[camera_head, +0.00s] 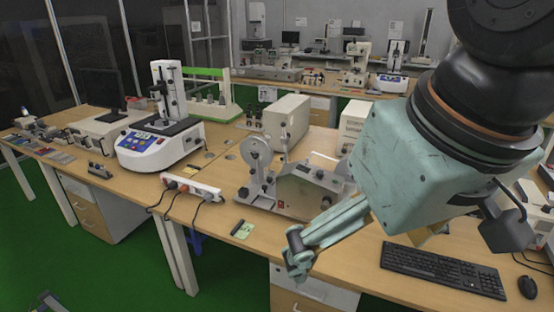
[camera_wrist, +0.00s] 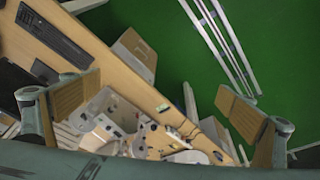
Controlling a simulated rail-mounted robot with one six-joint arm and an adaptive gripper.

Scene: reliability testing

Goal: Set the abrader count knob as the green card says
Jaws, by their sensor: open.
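The abrader seems to be the grey bench machine (camera_head: 290,197) with upright discs and a red switch on its base, in the middle of the head view. Its count knob is too small to make out. The green card (camera_head: 243,229) lies flat near the table's front edge, left of my gripper; its writing is unreadable. It also shows as a small green patch in the wrist view (camera_wrist: 162,107). My gripper (camera_head: 300,260) hangs in front of the machine, apart from it. In the wrist view the fingers are spread wide with nothing between them (camera_wrist: 158,90).
A white power strip (camera_head: 191,186) with cables lies left of the machine. A blue-and-white tester (camera_head: 160,145) stands further left. A keyboard (camera_head: 442,268) and mouse (camera_head: 527,287) lie at the right. Beige boxes (camera_head: 287,122) stand behind. Some bare tabletop shows around the card.

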